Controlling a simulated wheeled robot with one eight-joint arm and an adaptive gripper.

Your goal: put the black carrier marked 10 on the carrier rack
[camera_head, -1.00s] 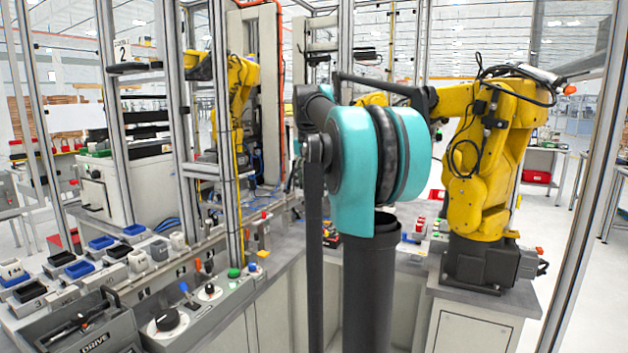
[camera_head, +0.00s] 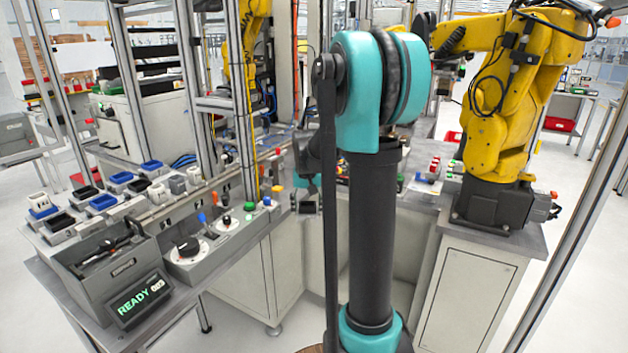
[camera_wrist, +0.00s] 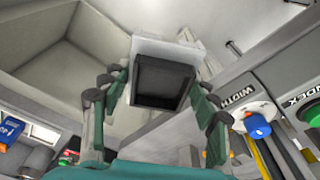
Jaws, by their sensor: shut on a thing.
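My gripper (camera_wrist: 162,98) is in the wrist view, with its green and grey fingers on both sides of a carrier. It is shut on this black carrier (camera_wrist: 160,84), which has a dark square hollow and a pale grey part above it. No number shows on it. In the head view my gripper (camera_head: 306,184) hangs left of my arm's dark column, above the floor gap beside the bench, with the small dark carrier (camera_head: 305,206) at its lower end. I cannot tell for sure which fixture is the carrier rack. Blue, black and white carriers (camera_head: 104,202) sit in rows of grey holders on the left bench.
A grey control panel (camera_head: 205,240) with knobs and a READY display (camera_head: 139,298) stand at the bench's near edge. A metal frame post (camera_head: 190,90) rises behind. A yellow robot arm (camera_head: 497,120) stands on a cabinet at right. In the wrist view a blue WIDTH knob (camera_wrist: 257,126) is right of my gripper.

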